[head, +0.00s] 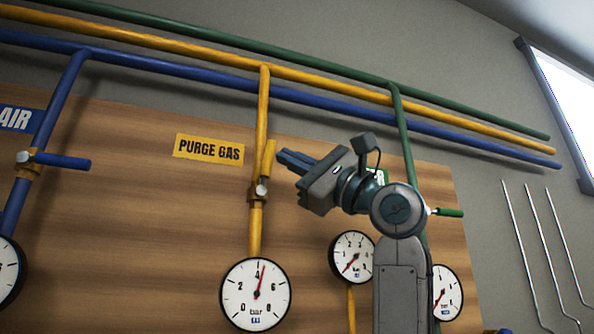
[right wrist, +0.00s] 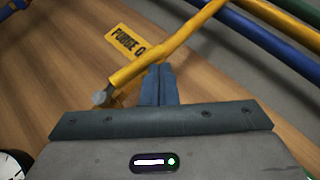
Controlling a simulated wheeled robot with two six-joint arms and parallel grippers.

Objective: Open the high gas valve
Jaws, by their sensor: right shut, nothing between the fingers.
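The yellow gas valve (head: 261,191) sits on the vertical yellow pipe beside the yellow "PURGE GAS" sign (head: 209,149). Its yellow lever (head: 269,158) points up, roughly along the pipe. My right gripper (head: 281,154) is shut and empty, its fingertips just right of the lever in the head view. In the right wrist view the shut blue-grey fingers (right wrist: 158,72) reach to the lever (right wrist: 135,70), with the silver valve hub (right wrist: 101,98) to the left. I cannot tell whether they touch. My left gripper is out of view.
A gas gauge (head: 255,295) hangs below the valve. A blue air valve lever (head: 62,161) is at the left, and a green lever (head: 448,212) sticks out right of my arm. Blue, yellow and green pipes run across above. My right arm hides part of the green pipe and its sign.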

